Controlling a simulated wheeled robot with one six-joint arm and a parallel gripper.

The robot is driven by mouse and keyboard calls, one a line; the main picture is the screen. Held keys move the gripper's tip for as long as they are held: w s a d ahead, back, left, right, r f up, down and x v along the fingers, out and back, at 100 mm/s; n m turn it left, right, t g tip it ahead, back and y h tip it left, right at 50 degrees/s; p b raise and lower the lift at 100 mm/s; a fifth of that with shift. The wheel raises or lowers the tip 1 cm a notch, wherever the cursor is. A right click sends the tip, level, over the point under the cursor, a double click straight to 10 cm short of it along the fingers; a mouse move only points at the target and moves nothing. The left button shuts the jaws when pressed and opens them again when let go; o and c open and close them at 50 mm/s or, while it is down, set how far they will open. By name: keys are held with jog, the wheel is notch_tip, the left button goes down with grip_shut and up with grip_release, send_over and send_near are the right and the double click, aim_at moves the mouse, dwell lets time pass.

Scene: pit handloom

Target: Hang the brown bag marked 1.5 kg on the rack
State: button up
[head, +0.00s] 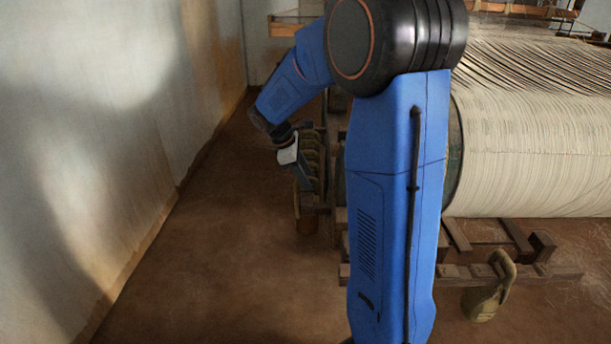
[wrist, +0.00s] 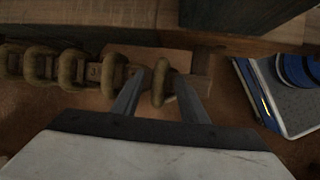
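My gripper (wrist: 160,80) shows its two fingers apart in the wrist view, one on each side of a brown loop handle (wrist: 161,84). The loop appears to touch or nearly touch the right finger; a grip is not evident. The loop is on a wooden bar (wrist: 203,72), at the right end of a row of similar loops. In the head view my gripper (head: 289,152) is beside that row of brown loops (head: 312,160). A brown bag (head: 306,220) hangs low beneath it. No 1.5 kg marking is readable, so I cannot tell which bag is the marked one.
The large warp roll (head: 540,150) of the loom stands behind my arm. A pale wall (head: 90,130) bounds the left; the brown floor (head: 220,290) before it is clear.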

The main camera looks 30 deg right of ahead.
jog(key=v, duration=1.7)
jog(key=s+a+f+m+t+y, duration=0.1)
jog(key=s+a+f+m+t, duration=0.1)
jog(key=s, duration=0.8)
jog(key=s+a+f+m+t+y, duration=0.1)
jog(key=s+a+f+m+y, duration=0.1)
jog(key=s, duration=0.9)
jog(key=s+a+f+m+t+y, duration=0.2)
jog(key=s+a+f+m, duration=0.2)
jog(key=s, duration=0.6)
jog(key=f+m, duration=0.1)
jog(key=m, duration=0.1)
jog(key=shift+s+a+m+t, duration=0.15)
jog(key=shift+a+m+t, duration=0.15)
jog(key=shift+m, duration=0.1)
jog(key=shift+o, duration=0.4)
